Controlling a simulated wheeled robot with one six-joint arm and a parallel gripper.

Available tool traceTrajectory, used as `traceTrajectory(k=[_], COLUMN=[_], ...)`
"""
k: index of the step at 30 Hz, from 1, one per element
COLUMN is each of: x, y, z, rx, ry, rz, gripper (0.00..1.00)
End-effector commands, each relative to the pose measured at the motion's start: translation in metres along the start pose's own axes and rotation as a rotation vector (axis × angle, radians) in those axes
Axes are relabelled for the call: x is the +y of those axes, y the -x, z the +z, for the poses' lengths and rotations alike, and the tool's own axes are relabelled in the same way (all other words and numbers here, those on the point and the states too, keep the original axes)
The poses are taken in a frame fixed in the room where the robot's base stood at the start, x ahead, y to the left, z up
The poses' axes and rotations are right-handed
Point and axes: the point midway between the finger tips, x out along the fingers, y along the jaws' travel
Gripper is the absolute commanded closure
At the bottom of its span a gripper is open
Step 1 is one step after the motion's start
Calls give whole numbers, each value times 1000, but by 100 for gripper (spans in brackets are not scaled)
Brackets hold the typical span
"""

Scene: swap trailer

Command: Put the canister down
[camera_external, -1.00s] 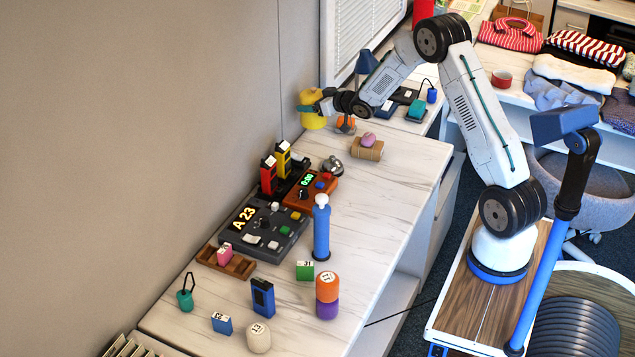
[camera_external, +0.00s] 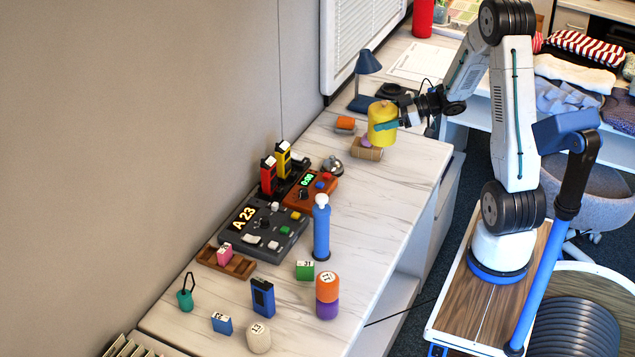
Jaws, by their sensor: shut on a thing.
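The canister is a yellow cylinder with a small knob on top (camera_external: 382,126). It is upright near the right edge of the long white marbled counter (camera_external: 400,178), towards its far part. My gripper (camera_external: 388,127) is shut on it from the right; a teal finger shows across its side.
A silver bell (camera_external: 332,165), consoles (camera_external: 265,225) and a blue bottle (camera_external: 321,230) stand nearer. The counter right of the bottle is clear.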

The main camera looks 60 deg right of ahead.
Motion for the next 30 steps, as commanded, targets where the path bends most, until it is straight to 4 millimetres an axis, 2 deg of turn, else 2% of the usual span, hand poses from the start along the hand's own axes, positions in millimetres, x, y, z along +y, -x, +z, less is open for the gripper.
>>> traceTrajectory(k=[3, 12, 30], x=[-31, -82, -80], y=[21, 51, 21], z=[7, 20, 94], rx=[0, 0, -1], ry=[24, 63, 60], rz=[-64, -173, -170], gripper=[50, 50, 50])
